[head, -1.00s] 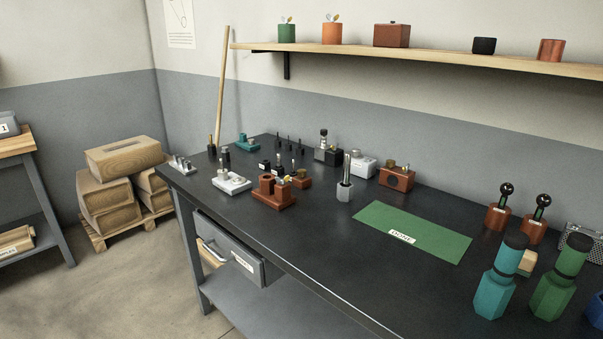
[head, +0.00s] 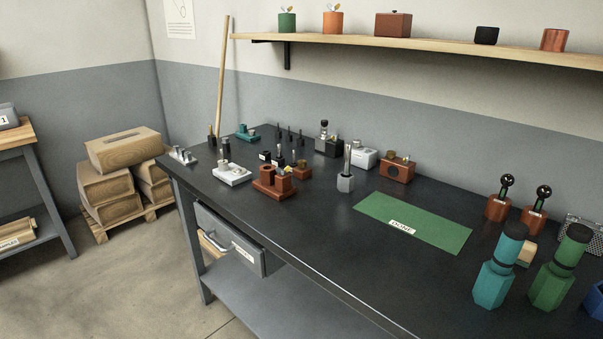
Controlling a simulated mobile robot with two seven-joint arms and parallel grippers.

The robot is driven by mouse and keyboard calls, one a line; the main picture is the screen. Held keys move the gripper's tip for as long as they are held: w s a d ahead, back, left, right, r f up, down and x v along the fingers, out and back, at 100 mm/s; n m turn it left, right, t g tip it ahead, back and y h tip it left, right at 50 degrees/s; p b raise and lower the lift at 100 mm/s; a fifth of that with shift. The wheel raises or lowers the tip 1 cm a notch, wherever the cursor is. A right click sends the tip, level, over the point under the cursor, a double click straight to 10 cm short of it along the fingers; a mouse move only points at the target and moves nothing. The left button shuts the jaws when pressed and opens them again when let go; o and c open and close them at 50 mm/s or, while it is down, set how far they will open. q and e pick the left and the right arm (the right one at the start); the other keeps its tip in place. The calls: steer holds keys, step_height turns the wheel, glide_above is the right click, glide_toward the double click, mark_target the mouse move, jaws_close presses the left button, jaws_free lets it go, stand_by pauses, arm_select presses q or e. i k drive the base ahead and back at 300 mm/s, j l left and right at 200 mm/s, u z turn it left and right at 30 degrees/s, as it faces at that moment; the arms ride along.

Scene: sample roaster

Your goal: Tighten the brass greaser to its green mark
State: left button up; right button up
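I cannot tell for sure which piece is the brass greaser. A small brass-coloured cap (head: 304,163) sits on a red-brown block (head: 302,174) in the middle of the dark bench. A red-brown box (head: 396,171) with a round dark opening and a small top fitting stands farther right. No green mark is readable at this size. Neither of my grippers is in the head view.
The dark bench (head: 330,243) also holds a stepped red-brown block (head: 273,186), a white fixture (head: 232,175), a green mat (head: 440,235) marked DONE, and teal (head: 497,272) and green (head: 555,280) bottles. A drawer (head: 228,243) hangs below. The bench's front middle is clear.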

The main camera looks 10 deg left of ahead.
mark_target(303, 163)
steer(key=i+j, duration=0.1)
steer(key=j, duration=0.35)
steer(key=i+j, duration=0.15)
steer(key=j, duration=0.25)
steer(key=i+j, duration=0.1)
steer(key=j, duration=0.35)
steer(key=i+j, duration=0.15)
steer(key=j, duration=0.25)
steer(key=i+j, duration=0.1)
steer(key=j, duration=0.35)
steer(key=i+j, duration=0.15)
steer(key=j, duration=0.25)
steer(key=z, duration=0.05)
